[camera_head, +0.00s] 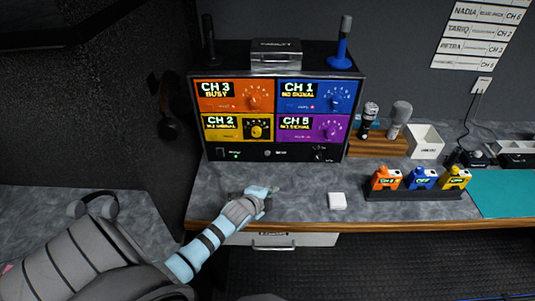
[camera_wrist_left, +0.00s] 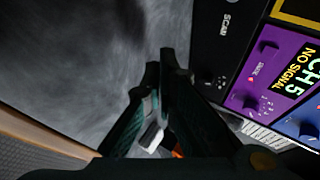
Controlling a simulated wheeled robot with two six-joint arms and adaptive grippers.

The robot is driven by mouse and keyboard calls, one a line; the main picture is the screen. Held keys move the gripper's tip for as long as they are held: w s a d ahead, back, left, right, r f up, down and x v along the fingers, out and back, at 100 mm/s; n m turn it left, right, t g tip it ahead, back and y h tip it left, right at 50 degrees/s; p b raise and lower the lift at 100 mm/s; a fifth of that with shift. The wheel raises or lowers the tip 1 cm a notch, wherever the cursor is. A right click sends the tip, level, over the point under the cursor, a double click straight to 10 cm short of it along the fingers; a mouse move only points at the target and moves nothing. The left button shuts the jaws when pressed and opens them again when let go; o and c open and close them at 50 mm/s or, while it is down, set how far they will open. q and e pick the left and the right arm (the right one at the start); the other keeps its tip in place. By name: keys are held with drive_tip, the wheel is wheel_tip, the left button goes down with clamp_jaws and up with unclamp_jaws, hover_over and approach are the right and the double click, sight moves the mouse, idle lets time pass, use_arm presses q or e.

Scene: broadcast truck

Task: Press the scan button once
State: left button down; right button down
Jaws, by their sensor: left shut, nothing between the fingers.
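The receiver rack (camera_head: 213,152) stands at the back of the counter with four channel panels. On its black bottom strip is the small round scan button (camera_head: 267,153), left of its label. My left gripper (camera_head: 268,193) is over the counter in front of the rack, apart from the strip. In the left wrist view its fingers (camera_wrist_left: 165,62) are together and empty. My right gripper is not in view.
A white square (camera_head: 337,201) lies on the counter right of the gripper. Orange (camera_head: 386,178), blue (camera_head: 423,179) and yellow (camera_head: 456,178) packs stand in a dark tray. Two microphones and a white box (camera_head: 426,142) are behind. The counter just before the rack is clear.

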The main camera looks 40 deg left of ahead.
sight(267, 153)
use_arm(q)
drive_tip(key=w+a, duration=0.1)
drive_tip(key=w+a+r+m+t, duration=0.1)
drive_tip(key=shift+w+a, duration=0.15)
drive_tip(key=shift+w, duration=0.15)
drive_tip(key=shift+s+r, duration=0.1)
drive_tip(key=shift+w+a+f+b, duration=0.2)
drive_tip(key=shift+w+b, duration=0.25)
drive_tip(key=shift+b, duration=0.2)
drive_tip(key=w+a+b, duration=0.1)
drive_tip(key=b, duration=0.1)
drive_tip(key=w+a+b, duration=0.1)
drive_tip(key=w+b, duration=0.1)
drive_tip(key=w+a+b, duration=0.2)
drive_tip(key=shift+w+f+b, duration=0.15)
drive_tip(key=shift+w+b, duration=0.05)
drive_tip(key=shift+b, duration=0.15)
drive_tip(key=shift+w+a+b, duration=0.35)
drive_tip(key=shift+r, duration=0.3)
